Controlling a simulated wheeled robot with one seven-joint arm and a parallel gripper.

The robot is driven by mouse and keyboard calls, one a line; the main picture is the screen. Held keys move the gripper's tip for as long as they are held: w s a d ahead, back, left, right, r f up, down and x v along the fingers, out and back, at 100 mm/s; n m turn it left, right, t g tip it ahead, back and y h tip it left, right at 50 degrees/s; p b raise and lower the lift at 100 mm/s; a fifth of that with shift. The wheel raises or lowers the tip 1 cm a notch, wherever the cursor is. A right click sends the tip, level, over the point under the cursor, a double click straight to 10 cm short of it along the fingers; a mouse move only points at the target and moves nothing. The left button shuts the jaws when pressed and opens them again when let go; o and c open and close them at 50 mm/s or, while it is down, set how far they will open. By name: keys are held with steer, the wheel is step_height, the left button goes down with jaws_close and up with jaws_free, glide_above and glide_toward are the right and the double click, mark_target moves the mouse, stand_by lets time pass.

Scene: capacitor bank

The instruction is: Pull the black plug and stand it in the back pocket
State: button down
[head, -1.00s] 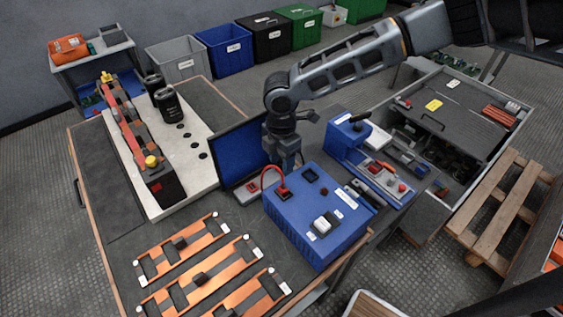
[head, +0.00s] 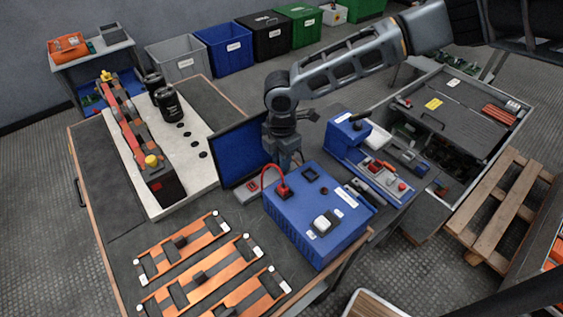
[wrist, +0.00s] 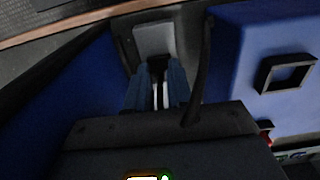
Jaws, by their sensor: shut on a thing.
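My gripper (head: 287,167) points down at the back left edge of the blue box (head: 322,248). Its fingers (wrist: 155,92) are shut on a small dark piece, seemingly the black plug (wrist: 158,67), over a light grey square patch (wrist: 154,39). In the head view my wrist hides the held piece. I cannot tell whether it is seated or free. An empty black square frame, seemingly a pocket (head: 310,174), is on the box top to the right of my gripper; it also shows in the wrist view (wrist: 287,74).
A red cable (head: 268,172) loops close to my gripper onto the box top. A blue upright panel (head: 238,157) stands just left. A grey-white block (head: 325,222) sits on the box's near part. Orange bars (head: 200,279) lie on the table in front.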

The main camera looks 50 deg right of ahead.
steer(key=shift+r, duration=0.15)
steer(key=shift+r+p, duration=2.7)
steer(key=shift+r, duration=0.15)
steer(key=shift+r, duration=0.15)
steer(key=shift+r+p, duration=1.15)
steer(key=shift+s, duration=0.1)
steer(key=shift+s+a+p, duration=0.1)
steer(key=shift+s+a, duration=0.2)
steer(key=shift+s, duration=1.25)
steer(key=shift+s+a+p, duration=0.1)
steer(key=shift+s+a, duration=0.15)
steer(key=shift+s, duration=1.35)
steer(key=shift+s+a+p, duration=0.1)
steer(key=shift+s+a, duration=0.2)
steer(key=shift+s, duration=1.25)
steer(key=shift+f, duration=0.15)
